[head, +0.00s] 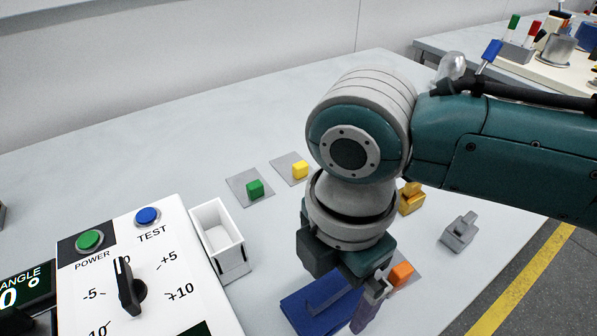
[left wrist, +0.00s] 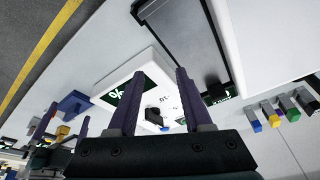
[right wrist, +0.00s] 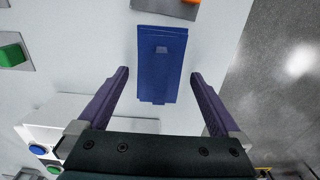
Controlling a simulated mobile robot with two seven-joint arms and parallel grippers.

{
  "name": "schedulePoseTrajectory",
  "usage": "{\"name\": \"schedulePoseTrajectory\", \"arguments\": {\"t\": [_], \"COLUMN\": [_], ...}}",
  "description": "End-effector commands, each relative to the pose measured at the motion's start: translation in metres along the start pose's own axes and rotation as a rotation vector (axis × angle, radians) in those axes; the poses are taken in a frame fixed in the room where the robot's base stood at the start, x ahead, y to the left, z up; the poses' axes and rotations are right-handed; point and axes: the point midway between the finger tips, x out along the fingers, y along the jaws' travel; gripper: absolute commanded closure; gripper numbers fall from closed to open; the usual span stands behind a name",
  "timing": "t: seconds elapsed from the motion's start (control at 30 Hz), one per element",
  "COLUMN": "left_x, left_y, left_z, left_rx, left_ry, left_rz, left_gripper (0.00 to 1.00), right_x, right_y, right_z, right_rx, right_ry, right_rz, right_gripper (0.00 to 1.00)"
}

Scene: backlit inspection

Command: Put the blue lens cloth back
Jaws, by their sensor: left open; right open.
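The blue lens cloth (head: 299,309) lies flat on the table below my right gripper (head: 362,306), which partly covers it in the head view. In the right wrist view the cloth (right wrist: 160,82) is a dark blue rectangle with a small raised tab on top. It lies in line with the gap between the open, empty fingers of my right gripper (right wrist: 160,73). Whether the fingertips reach its level I cannot tell. My left gripper (left wrist: 160,73) is open and empty in the left wrist view, and is not seen in the head view.
A white open tray (head: 242,271) stands beside the control panel (head: 180,265). Green (head: 255,188), yellow (head: 299,169) and orange (head: 401,273) blocks sit on grey pads. A gold object (head: 411,197) and a grey object (head: 459,234) stand to the right. The back left of the table is clear.

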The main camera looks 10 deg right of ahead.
Motion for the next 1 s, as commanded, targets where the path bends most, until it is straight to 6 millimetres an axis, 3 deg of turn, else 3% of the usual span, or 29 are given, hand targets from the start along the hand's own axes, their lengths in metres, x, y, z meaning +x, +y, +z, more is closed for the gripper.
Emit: {"name": "schedulePoseTrajectory", "arguments": {"t": [0.3,0.5,0.7,0.83,1.0], "left_x": [-0.018,-0.020,-0.021,-0.021,-0.021], "left_y": [-0.001,-0.001,0.000,0.001,0.002], "left_z": [-0.006,-0.007,-0.007,-0.007,-0.007], "left_rx": [0.001,0.000,-0.005,-0.008,-0.010], "left_ry": [0.000,0.000,0.001,0.002,0.002], "left_rz": [-0.001,0.000,0.003,0.006,0.007], "left_gripper": [0.50,0.50,0.50,0.50,0.50], "right_x": [-0.074,-0.099,-0.104,-0.097,-0.091], "right_y": [0.001,0.000,-0.001,-0.008,-0.028], "right_z": [0.000,0.000,-0.002,-0.021,-0.055], "right_rx": [-0.002,-0.001,0.005,0.085,0.460], "right_ry": [0.001,0.001,0.005,0.069,0.248], "right_rz": [0.004,0.000,0.002,0.030,0.113], "right_gripper": [0.00,0.00,0.00,0.00,0.00]}}
